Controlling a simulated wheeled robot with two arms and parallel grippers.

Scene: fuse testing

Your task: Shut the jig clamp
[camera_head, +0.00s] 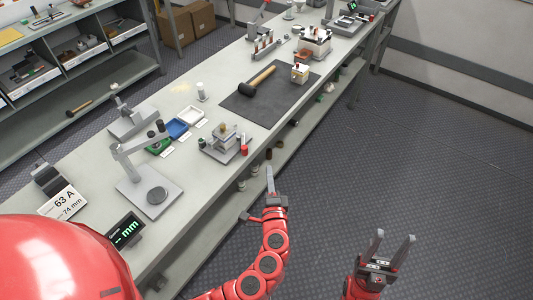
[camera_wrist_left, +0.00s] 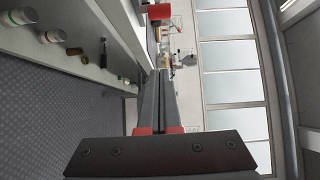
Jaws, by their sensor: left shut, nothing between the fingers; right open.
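A small test jig (camera_head: 212,151) stands on the near half of the bench. It has a grey base plate, a beige and metal block on top, and red and black round parts at its right side. I cannot make out a clamp lever on it or how the lever stands. My left gripper (camera_head: 269,174) is shut and empty, just off the bench's right edge, to the lower right of the jig and apart from it. Its closed fingers (camera_wrist_left: 160,85) point along the bench edge in the left wrist view. My right gripper (camera_head: 390,248) is open and empty over the floor.
Several small parts sit on the shelf under the bench edge.

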